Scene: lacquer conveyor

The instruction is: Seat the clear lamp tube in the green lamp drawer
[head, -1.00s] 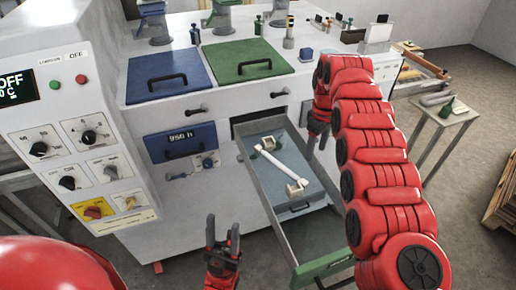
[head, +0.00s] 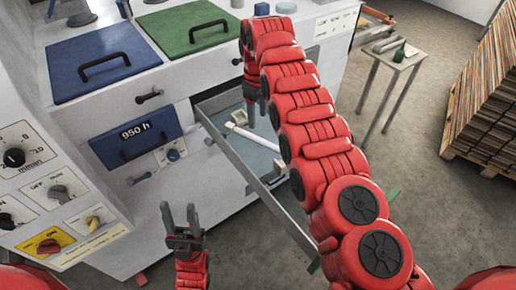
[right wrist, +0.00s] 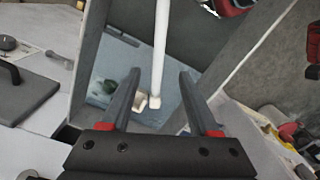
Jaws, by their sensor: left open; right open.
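The whitish lamp tube (head: 252,137) lies inside the open lamp drawer (head: 236,160), partly hidden by my right arm. A cream socket (head: 238,117) shows by its far end. The drawer's green front is mostly covered by my arm; one green corner (head: 392,194) shows. My right gripper (head: 252,112) is open above the far end of the drawer. In the right wrist view the tube (right wrist: 160,50) runs between the open fingers (right wrist: 158,90), and its end is beside a cream socket (right wrist: 140,102); I cannot tell whether it is seated. My left gripper (head: 181,222) is open and empty, left of the drawer.
A blue lid (head: 103,62) and a green lid (head: 187,27) top the machine. A closed blue drawer (head: 135,138) is left of the open one. Floor beyond the drawer is clear.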

